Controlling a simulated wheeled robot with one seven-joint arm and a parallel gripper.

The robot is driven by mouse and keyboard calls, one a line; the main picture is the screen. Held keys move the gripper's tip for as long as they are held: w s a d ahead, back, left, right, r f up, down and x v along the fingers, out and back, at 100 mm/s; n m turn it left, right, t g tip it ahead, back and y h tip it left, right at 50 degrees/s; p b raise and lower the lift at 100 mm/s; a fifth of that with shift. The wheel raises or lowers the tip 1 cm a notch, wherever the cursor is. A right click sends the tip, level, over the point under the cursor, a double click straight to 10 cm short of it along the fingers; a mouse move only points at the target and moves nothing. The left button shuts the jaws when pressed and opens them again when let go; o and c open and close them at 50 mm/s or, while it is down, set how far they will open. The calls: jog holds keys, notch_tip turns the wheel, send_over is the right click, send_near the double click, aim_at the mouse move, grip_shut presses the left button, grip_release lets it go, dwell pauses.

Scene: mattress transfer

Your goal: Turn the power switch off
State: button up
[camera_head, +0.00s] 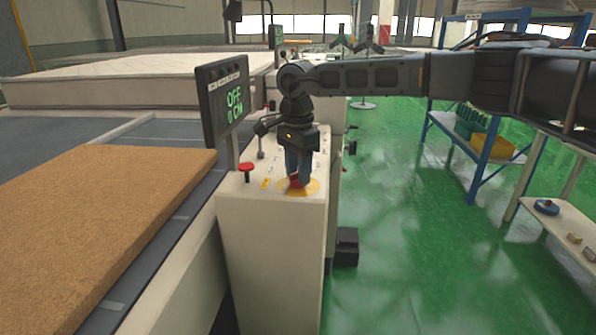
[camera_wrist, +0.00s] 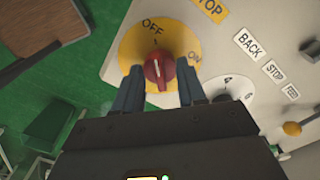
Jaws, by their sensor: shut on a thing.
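The power switch is a red rotary knob (camera_wrist: 157,71) on a yellow round plate (camera_wrist: 128,46) marked OFF and ON. In the wrist view its white pointer line points toward the OFF mark. In the head view the red knob (camera_head: 294,181) sits on top of the white control console (camera_head: 270,220), partly hidden by my fingers. My gripper (camera_head: 298,178) reaches down from above and is shut on the knob. In the wrist view my gripper (camera_wrist: 158,88) has one finger on each side of it. The display (camera_head: 222,97) above the console reads OFF and 0 CM in green.
A red mushroom button (camera_head: 247,168) stands left of the knob on the console. Labels STOP, BACK and FEED show near other controls in the wrist view. A brown mattress slab (camera_head: 100,215) lies at left, a white mattress (camera_head: 120,85) behind. Green floor and shelving (camera_head: 475,140) lie right.

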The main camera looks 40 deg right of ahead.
jog(key=shift+r, duration=0.1)
dwell(0.3)
jog(key=o, duration=1.1)
jog(key=shift+c, duration=0.2)
notch_tip(320, 180, up, 8)
jog(key=shift+f, duration=0.15)
jog(key=shift+a, duration=0.1)
